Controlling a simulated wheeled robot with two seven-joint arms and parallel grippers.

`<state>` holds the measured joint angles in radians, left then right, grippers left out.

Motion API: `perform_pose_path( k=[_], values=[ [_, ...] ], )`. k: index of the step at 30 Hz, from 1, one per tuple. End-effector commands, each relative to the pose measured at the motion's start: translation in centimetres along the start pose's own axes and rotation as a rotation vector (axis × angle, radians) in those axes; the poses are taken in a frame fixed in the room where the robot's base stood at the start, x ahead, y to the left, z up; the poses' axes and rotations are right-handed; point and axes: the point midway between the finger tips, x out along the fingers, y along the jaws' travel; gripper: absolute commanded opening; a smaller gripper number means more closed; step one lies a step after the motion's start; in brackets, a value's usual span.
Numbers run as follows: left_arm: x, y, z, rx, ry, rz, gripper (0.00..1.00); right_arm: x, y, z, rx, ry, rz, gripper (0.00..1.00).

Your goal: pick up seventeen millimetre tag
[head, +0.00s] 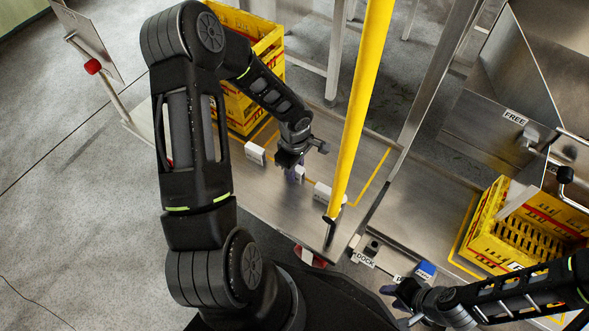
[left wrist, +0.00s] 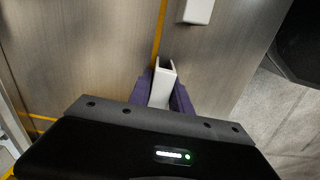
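Three white tags show in the head view: one at the left (head: 255,153), one in the middle (head: 299,174) and one at the right (head: 323,193), on a steel surface (head: 285,215). No number on them is readable. My left gripper (head: 295,168) is at the middle tag. In the left wrist view its purple fingers (left wrist: 163,95) lie against both sides of this white tag (left wrist: 165,70), with no gap visible; its lower part is hidden. Another white tag (left wrist: 198,11) stands apart at the top. My right gripper (head: 397,305) is low at the right, fingers apart and empty.
A yellow post (head: 360,100) rises just right of the tags. Yellow crates (head: 262,50) stand behind my left arm, and another yellow crate (head: 485,232) is at the right.

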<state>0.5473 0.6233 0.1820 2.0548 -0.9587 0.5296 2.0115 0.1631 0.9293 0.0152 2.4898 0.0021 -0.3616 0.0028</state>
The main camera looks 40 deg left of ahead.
Motion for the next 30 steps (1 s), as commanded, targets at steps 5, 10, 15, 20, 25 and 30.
perform_pose_path(
  k=[5, 10, 15, 20, 25, 30],
  values=[
    [0.0, 0.0, 0.0, 0.000, 0.000, 0.000, 0.09, 0.0, 0.0, 0.0, 0.000, 0.000, 0.000, 0.36],
    [0.0, 0.0, 0.0, 0.000, 0.000, 0.000, 0.00, 0.0, 0.0, 0.0, 0.000, 0.000, 0.000, 0.36],
    [0.0, 0.0, 0.0, 0.000, 0.000, 0.000, 0.00, 0.0, 0.0, 0.0, 0.000, 0.000, 0.000, 0.36],
    [0.0, 0.0, 0.0, 0.000, 0.000, 0.000, 0.00, 0.0, 0.0, 0.0, 0.000, 0.000, 0.000, 0.36],
    [-0.9, 0.1, -0.1, 0.000, 0.001, 0.001, 0.00, -0.3, -0.2, 0.1, -0.001, -0.001, -0.001, 0.36],
    [-3.5, 0.1, 0.0, 0.000, 0.002, 0.002, 0.00, -1.2, -0.7, 0.3, -0.004, -0.007, -0.003, 0.36]
  ],
)
